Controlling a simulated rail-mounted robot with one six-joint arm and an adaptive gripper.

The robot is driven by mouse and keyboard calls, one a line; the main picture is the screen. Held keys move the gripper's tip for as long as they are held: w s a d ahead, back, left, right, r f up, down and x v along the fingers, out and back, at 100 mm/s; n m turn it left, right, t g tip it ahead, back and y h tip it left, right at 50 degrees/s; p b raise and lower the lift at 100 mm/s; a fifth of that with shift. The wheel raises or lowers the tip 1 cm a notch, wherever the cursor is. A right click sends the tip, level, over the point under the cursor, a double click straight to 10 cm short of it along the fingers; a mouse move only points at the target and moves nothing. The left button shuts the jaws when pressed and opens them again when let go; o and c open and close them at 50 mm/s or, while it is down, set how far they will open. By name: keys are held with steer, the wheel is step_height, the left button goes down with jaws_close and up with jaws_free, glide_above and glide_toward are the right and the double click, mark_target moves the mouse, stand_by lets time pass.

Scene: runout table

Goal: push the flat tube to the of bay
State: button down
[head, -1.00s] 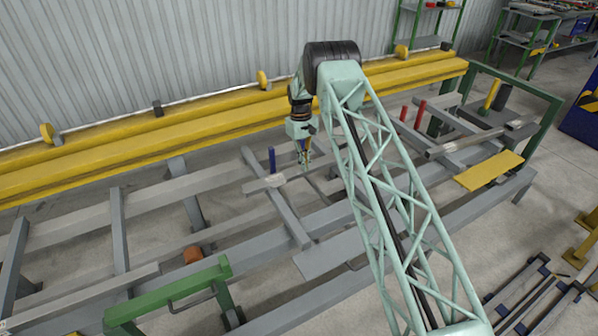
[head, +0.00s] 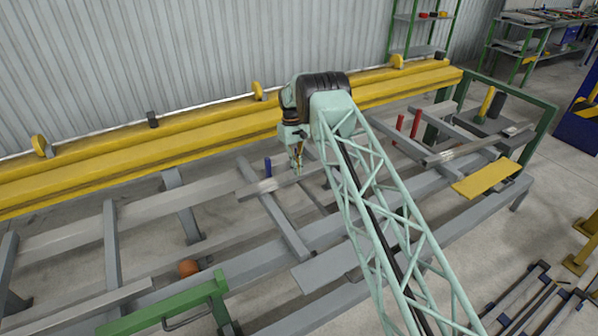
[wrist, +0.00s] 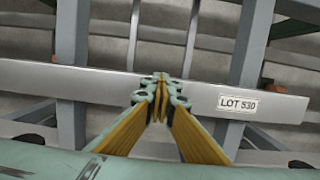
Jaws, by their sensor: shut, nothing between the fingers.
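A pale grey flat tube (head: 250,191) lies across the grey cross-beams of the runout table, left of middle in the head view. No bay marking is readable.
A blue post (head: 268,167) stands behind the tube. Two red posts (head: 415,123) stand farther right, near another labelled grey tube (head: 470,150). A yellow plate (head: 487,178) lies at the right end. A yellow rail (head: 150,150) runs along the back; a green frame (head: 170,302) stands in front.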

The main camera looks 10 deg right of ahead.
steer(key=shift+a+f, duration=0.1)
steer(key=shift+f, duration=0.05)
steer(key=shift+r, duration=0.7)
steer(key=shift+r, duration=0.15)
step_height(320, 180, up, 12)
steer(key=w, duration=0.2)
steer(key=shift+a+f, duration=0.25)
steer(key=shift+a, duration=0.05)
stand_by(0.4)
